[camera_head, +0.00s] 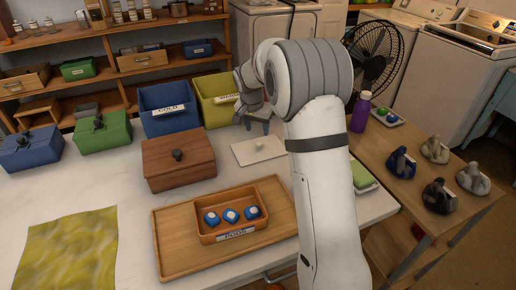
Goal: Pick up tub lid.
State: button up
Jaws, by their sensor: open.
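My gripper (258,128) is open and points down just behind the plate's far edge. Nothing shows between its fingers. My arm covers the area right of the plate. An open wooden tub (235,238) labelled PODS, with 3 blue pods inside, stands on a wooden tray (175,255) in front.
A brown lidded box (165,180) stands close left of the plate. Blue (165,120) and yellow (215,112) bins stand behind. A yellow-green cloth (65,250) lies front left. A side table (420,220) on the right holds several dark and grey objects.

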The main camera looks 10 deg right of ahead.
aim_at(259, 143)
jog(key=x, duration=0.3)
jog(key=p+x, duration=0.1)
jog(key=x, duration=0.3)
jog(key=shift+s+a+f, duration=0.1)
jog(key=shift+s+f, duration=0.1)
jog(key=shift+f, duration=0.1)
grip_shut()
